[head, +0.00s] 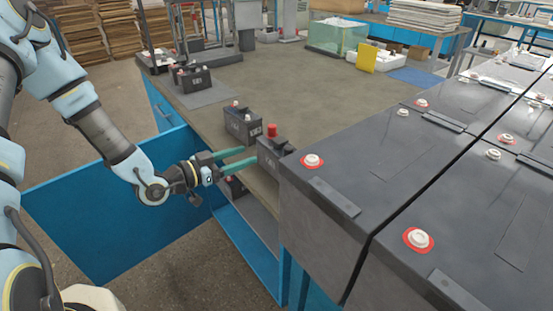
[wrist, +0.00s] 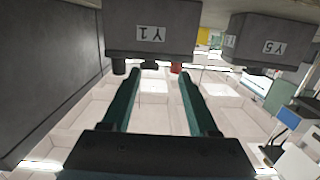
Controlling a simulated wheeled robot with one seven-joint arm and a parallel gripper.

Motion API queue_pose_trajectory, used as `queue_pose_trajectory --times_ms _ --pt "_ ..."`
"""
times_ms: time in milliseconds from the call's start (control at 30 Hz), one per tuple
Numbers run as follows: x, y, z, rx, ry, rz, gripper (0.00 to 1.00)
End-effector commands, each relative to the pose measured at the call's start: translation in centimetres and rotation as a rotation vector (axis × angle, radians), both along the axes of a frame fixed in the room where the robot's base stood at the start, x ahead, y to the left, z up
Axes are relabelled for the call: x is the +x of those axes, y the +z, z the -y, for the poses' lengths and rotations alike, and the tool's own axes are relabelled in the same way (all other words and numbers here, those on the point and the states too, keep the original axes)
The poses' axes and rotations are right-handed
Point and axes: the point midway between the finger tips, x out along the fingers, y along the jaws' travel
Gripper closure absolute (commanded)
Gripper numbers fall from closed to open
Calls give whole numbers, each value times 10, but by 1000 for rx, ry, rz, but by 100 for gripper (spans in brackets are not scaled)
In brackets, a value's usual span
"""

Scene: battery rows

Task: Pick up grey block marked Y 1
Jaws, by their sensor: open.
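The grey block marked Y 1 (wrist: 150,32) fills the upper middle of the wrist view, upside down, with its label facing me. In the head view it is the dark block (head: 270,158) with a red cap, beside the big battery. My gripper (head: 250,157) is open and empty, its two teal fingers pointing at the block. In the wrist view the gripper (wrist: 160,74) has its fingertips at the block's terminal edge. I cannot tell whether they touch it. Part of the block is hidden behind the big battery in the head view.
A block marked Y 5 (wrist: 274,42) stands to one side; it looks like the labelled block (head: 243,124) behind. Large grey batteries (head: 340,185) stand close on the right. The blue bench (head: 235,235) is below.

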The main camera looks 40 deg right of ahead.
Motion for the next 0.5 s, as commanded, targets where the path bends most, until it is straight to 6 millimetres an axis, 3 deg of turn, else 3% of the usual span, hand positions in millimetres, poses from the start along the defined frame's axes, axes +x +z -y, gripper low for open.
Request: queue_pose_trajectory --times_ms 133,500 --pt "-15 9 11 -97 -29 -13 40" --pt "-19 12 60 -109 -31 -13 40"
